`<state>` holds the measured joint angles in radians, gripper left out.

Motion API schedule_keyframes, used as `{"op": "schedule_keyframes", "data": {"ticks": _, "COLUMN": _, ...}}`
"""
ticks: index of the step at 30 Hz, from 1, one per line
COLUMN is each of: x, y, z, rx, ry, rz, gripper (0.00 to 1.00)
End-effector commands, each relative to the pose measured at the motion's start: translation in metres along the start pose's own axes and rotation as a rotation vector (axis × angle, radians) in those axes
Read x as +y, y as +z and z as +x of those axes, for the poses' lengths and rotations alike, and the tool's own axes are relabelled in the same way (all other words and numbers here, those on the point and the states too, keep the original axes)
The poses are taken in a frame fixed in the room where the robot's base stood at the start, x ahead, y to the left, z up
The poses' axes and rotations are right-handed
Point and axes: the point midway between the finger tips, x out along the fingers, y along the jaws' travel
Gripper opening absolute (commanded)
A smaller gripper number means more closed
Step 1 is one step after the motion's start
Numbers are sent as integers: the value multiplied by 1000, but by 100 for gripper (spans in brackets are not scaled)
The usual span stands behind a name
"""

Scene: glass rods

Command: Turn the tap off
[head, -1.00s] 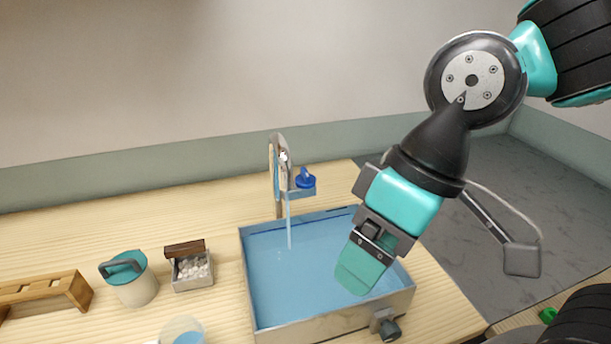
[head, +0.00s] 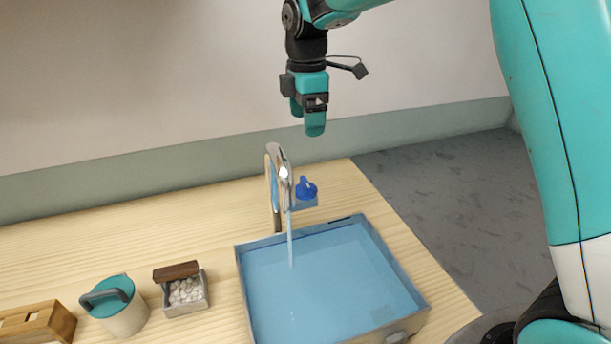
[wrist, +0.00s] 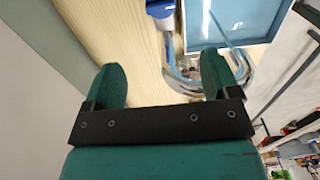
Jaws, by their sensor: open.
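The tap (head: 283,170) is a curved chrome spout at the back of the blue sink (head: 240,275), and a stream of water (head: 290,243) runs from it into the basin. A blue knob (head: 306,189) stands just right of the spout; it also shows at the top of the wrist view (wrist: 161,9). My gripper (head: 308,131) is above the tap and knob, pointing down, apart from both. In the wrist view its two green fingers (wrist: 163,78) are spread with nothing between them, and the chrome spout (wrist: 178,62) shows beyond them.
On the wooden counter left of the sink are a box of white pebbles (head: 187,292), a lidded pot (head: 121,309) and a wooden rack (head: 38,323). The wall (head: 150,80) rises behind. Bare counter lies left of the tap.

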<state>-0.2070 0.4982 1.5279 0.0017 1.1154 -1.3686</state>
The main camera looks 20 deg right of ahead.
Motion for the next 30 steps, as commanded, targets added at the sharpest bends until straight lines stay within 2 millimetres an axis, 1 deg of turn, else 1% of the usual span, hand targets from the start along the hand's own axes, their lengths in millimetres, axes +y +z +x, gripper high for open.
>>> {"op": "schedule_keyframes", "data": {"ticks": 12, "x": -2, "y": 0, "z": 93, "rx": -1, "ry": -7, "rz": 0, "gripper": 82}}
{"op": "schedule_keyframes", "data": {"ticks": 15, "x": -2, "y": 0, "z": 114, "rx": -1, "ry": -6, "rz": 1, "gripper": 82}}
{"op": "schedule_keyframes", "data": {"ticks": 18, "x": -2, "y": 1, "z": 131, "rx": 0, "ry": -5, "rz": 2, "gripper": 82}}
{"op": "schedule_keyframes", "data": {"ticks": 21, "x": -1, "y": 1, "z": 143, "rx": 0, "ry": -3, "rz": 3, "gripper": 82}}
{"op": "schedule_keyframes", "data": {"ticks": 24, "x": -1, "y": 1, "z": 151, "rx": 0, "ry": -2, "rz": 3, "gripper": 82}}
{"op": "schedule_keyframes", "data": {"ticks": 30, "x": -1, "y": 1, "z": 155, "rx": 1, "ry": 0, "rz": 3, "gripper": 82}}
